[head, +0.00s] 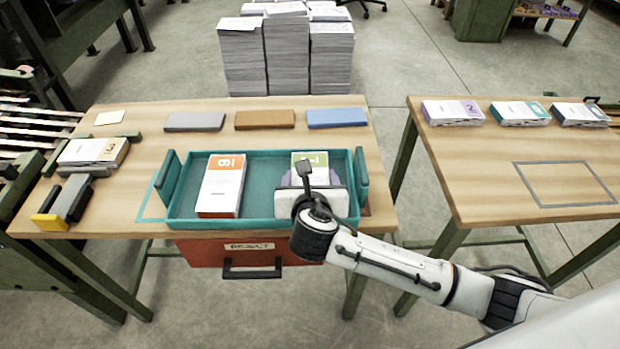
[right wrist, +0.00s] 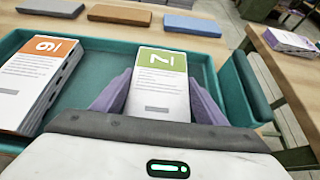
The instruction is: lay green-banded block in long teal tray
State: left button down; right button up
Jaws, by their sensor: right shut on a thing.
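The green-banded block (head: 310,163) is at the right part of the long teal tray (head: 270,226). In the right wrist view the block (right wrist: 160,86) shows its green band and white cover between the two purple fingers. My right gripper (right wrist: 158,100) is shut on it; in the head view the gripper (head: 307,185) covers the block's near part. Whether the block touches the tray floor is hard to tell. An orange-banded block (head: 221,187) lies in the tray's left part. My left gripper is not in view.
Grey (head: 195,122), brown (head: 264,120) and blue (head: 337,118) slabs lie behind the tray. A red reject drawer (head: 250,250) hangs below. The right table (head: 490,170) holds several blocks along its back.

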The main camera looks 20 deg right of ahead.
jog(key=o, duration=1.2)
jog(key=shift+f, duration=0.1)
jog(key=shift+o, duration=0.2)
jog(key=p+v, duration=0.2)
jog(key=v, duration=1)
